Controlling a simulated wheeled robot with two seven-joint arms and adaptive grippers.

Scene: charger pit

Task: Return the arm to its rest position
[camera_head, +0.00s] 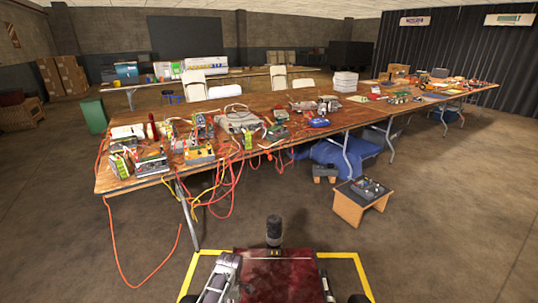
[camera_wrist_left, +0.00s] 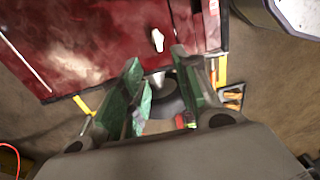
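My left arm (camera_head: 222,272) shows at the bottom edge of the head view, low and close to my body, left of a dark red surface. Its gripper cannot be made out there. In the left wrist view my left gripper (camera_wrist_left: 158,62) has its two green fingers apart with nothing held between them. A dark rounded shape (camera_wrist_left: 162,95) shows behind the gap between the fingers. The dark red surface (camera_wrist_left: 90,45) lies beyond the fingertips, with a small white mark on it. My right gripper is not in view.
A long wooden table (camera_head: 290,92) ahead carries several devices. Red and yellow cables (camera_head: 222,195) hang from its near edge to the floor. A small wooden stool (camera_head: 355,203) stands ahead right. Yellow tape (camera_head: 345,257) marks the floor around me. Floor at the right is clear.

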